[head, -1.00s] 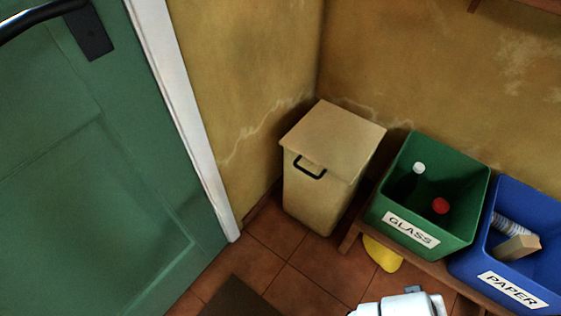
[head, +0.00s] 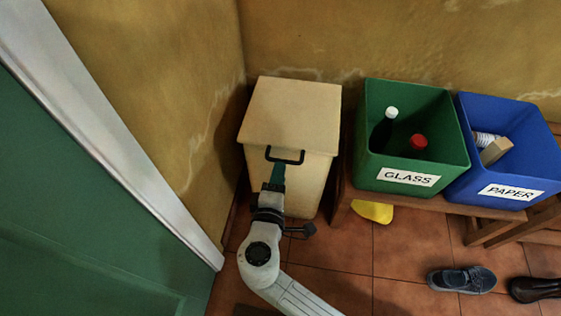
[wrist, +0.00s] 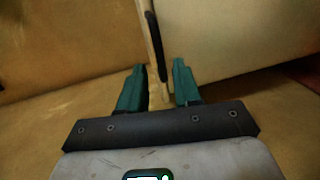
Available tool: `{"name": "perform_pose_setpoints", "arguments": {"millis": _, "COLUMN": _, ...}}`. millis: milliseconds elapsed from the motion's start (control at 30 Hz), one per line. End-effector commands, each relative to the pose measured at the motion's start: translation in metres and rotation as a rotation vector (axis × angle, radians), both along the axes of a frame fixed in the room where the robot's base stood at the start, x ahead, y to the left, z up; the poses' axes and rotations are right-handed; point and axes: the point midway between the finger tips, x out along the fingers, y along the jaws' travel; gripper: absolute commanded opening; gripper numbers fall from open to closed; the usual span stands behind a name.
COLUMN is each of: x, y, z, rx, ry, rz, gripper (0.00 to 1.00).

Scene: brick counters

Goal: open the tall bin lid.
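The tall bin (head: 310,180) is tan and stands in the corner. Its flat lid (head: 290,110) lies closed on top, with a black handle (head: 285,155) on the front edge. My gripper (head: 278,172) is just in front of and below the handle. In the wrist view its teal fingers (wrist: 158,66) are spread apart. The lid's pale front edge (wrist: 147,30) and the dark handle (wrist: 155,48) run between and beyond the fingertips. I cannot tell whether a finger touches them.
A green GLASS crate (head: 450,153) and a blue PAPER crate (head: 540,150) stand on a wooden bench (head: 345,195) to the right. A green door (head: 80,240) with a white frame is at left. Shoes (head: 461,280) lie on the tiled floor, right. Yellow walls close in behind the bin.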

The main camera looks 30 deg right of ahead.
Motion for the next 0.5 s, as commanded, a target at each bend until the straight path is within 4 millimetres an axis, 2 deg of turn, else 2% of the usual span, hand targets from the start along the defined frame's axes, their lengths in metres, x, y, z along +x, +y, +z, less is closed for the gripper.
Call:
{"name": "perform_pose_setpoints", "arguments": {"millis": 233, "x": 0.033, "y": -0.025, "z": -0.01, "rx": 0.0, "ry": -0.001, "rz": -0.003, "gripper": 0.33}}
{"name": "perform_pose_setpoints", "arguments": {"millis": 500, "x": 0.046, "y": -0.035, "z": -0.012, "rx": 0.0, "ry": 0.0, "rz": -0.002, "gripper": 0.33}}
